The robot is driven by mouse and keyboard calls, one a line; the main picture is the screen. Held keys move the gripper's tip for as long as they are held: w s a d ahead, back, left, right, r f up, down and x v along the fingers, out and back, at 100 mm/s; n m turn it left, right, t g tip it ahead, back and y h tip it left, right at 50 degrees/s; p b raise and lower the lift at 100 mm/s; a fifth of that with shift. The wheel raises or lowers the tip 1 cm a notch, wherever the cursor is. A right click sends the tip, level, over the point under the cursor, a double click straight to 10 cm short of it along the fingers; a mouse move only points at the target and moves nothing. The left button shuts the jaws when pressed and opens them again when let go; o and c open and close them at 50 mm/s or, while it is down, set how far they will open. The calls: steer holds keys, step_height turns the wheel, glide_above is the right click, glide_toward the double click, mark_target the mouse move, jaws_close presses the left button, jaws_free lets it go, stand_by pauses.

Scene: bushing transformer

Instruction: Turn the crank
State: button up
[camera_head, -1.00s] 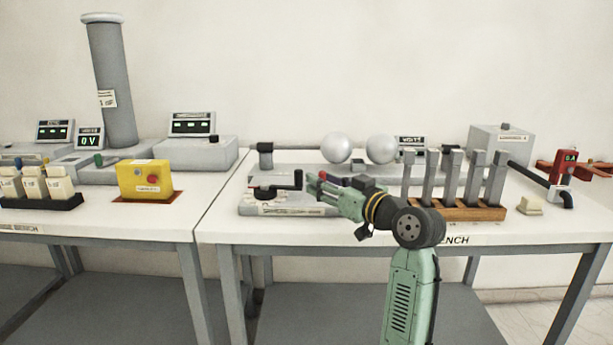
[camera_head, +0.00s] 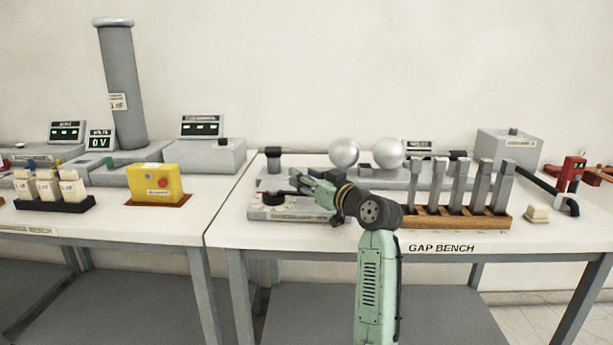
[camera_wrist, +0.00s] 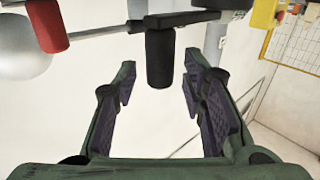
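The crank (camera_head: 275,197) is a black part on a grey unit (camera_head: 287,214) at the left of the gap bench. Its upright black handle (camera_wrist: 159,57) shows in the wrist view between the two fingers of my gripper (camera_wrist: 160,70). The fingers are apart, with pale gaps on both sides of the handle, so they do not appear to grip it. In the head view my gripper (camera_head: 297,179) is at the crank, coming from the right, and hides most of the handle.
A red knob (camera_wrist: 47,25) and a silver sphere (camera_wrist: 22,48) lie to the left in the wrist view. Upright grey posts (camera_head: 459,185) on a wooden base stand right of my arm. A yellow box (camera_head: 154,182) is on the left bench.

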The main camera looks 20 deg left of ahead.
steer(key=shift+c, duration=0.4)
jaws_close()
stand_by(0.4)
